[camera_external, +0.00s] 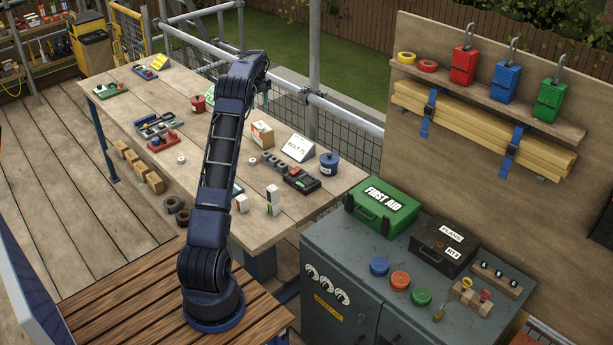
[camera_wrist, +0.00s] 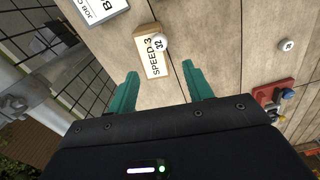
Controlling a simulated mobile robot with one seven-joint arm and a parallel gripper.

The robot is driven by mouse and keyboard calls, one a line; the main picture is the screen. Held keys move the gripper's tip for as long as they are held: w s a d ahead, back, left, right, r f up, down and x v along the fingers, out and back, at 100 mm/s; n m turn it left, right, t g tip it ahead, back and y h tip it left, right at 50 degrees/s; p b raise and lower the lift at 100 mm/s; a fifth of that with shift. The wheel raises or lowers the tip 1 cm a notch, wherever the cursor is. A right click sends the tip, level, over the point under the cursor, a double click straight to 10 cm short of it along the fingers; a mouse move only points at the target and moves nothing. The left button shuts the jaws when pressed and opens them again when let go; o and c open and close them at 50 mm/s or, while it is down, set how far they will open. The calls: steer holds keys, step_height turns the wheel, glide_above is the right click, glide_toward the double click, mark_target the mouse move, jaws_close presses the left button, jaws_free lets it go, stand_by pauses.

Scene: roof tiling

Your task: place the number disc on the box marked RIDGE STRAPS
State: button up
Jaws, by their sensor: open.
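My gripper (camera_wrist: 165,82) is open, with its two teal fingers apart and nothing between them. In the external view its teal fingers (camera_external: 265,98) show partly behind my arm, above the far side of the table. A tan and white box (camera_wrist: 152,56) reading "SPEED 3" lies ahead of the fingers in the wrist view; it appears as an orange and white box (camera_external: 262,134) in the external view. A white round piece marked 32 (camera_wrist: 163,43) is at its edge; whether on or beside it, I cannot tell. Another white disc (camera_wrist: 287,45) lies apart on the table. No RIDGE STRAPS lettering is readable.
The wooden table (camera_external: 215,185) also holds a BOLT 75 sign (camera_external: 299,147), a blue pot (camera_external: 329,164), small white boxes (camera_external: 273,199) and a red tray (camera_external: 165,141). A mesh fence runs behind it. Bare planks lie near the second disc.

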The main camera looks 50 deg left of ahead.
steer(key=s+d+r+m+t, duration=0.1)
steer(key=s+d+r+m, duration=0.2)
steer(key=d+r, duration=0.9)
steer(key=s+d+r+m+t, duration=0.1)
steer(key=s+d+r+m, duration=0.1)
steer(key=d+r, duration=0.95)
steer(key=s+d+m, duration=0.1)
steer(key=s+d, duration=0.3)
steer(key=d, duration=0.3)
steer(key=s+d+m, duration=0.2)
steer(key=s+d, duration=0.1)
steer(key=d, duration=0.5)
steer(key=s+d+m+t, duration=0.1)
steer(key=s+d+m, duration=0.3)
steer(key=s+d, duration=1.15)
steer(key=s+d+f+m, duration=0.2)
steer(key=s+d+f, duration=0.2)
steer(key=s, duration=0.5)
steer(key=s+d+f+m+t, duration=0.1)
steer(key=s+d+f, duration=0.3)
steer(key=s, duration=0.4)
steer(key=shift+s+m+t, duration=0.3)
steer(key=shift+s+m, duration=0.05)
steer(key=shift+m, duration=0.25)
steer(key=shift+f, duration=0.1)
steer(key=shift+o, duration=0.6)
